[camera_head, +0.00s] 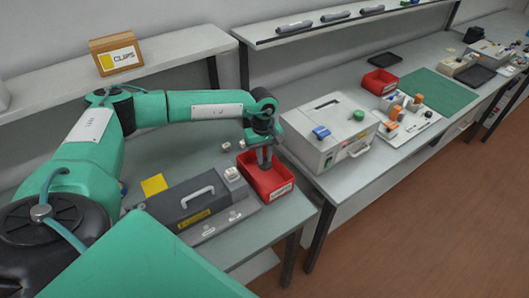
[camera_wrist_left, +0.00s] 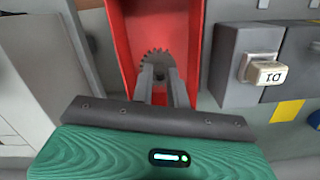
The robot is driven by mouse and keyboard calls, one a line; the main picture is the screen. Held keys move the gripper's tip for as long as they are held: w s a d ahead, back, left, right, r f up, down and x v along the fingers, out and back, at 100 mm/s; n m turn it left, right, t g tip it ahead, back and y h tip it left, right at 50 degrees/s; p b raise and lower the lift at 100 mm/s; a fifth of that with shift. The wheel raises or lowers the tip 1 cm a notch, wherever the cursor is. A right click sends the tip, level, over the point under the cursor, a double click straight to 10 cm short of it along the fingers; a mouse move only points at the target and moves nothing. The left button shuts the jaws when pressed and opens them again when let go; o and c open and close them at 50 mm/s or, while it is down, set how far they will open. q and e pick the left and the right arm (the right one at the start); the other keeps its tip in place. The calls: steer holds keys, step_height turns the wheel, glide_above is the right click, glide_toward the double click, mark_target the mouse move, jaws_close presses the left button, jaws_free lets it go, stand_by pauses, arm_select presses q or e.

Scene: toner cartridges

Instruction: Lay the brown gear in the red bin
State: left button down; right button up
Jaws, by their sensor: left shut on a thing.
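The red bin (camera_head: 282,187) stands at the table's front right, beside a grey machine. Its red walls also show in the left wrist view (camera_wrist_left: 122,30). My left gripper (camera_head: 264,163) reaches down over the bin, its fingers pointing into it. In the left wrist view the fingers (camera_wrist_left: 164,80) are shut on the dark brown gear (camera_wrist_left: 155,58), whose toothed rim shows beyond the tips. The gear is within the bin's outline; I cannot tell whether it touches the floor. The gear is hidden in the head view. My right gripper is not in view.
A grey machine with a handle (camera_head: 197,193) stands left of the bin, and a light grey box (camera_head: 325,135) stands to its right. A second red bin (camera_head: 380,81) is farther back. Small white pieces (camera_head: 227,146) lie behind the near bin.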

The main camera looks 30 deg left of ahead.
arm_select(q)
steer(key=c, duration=1.3)
jaws_free()
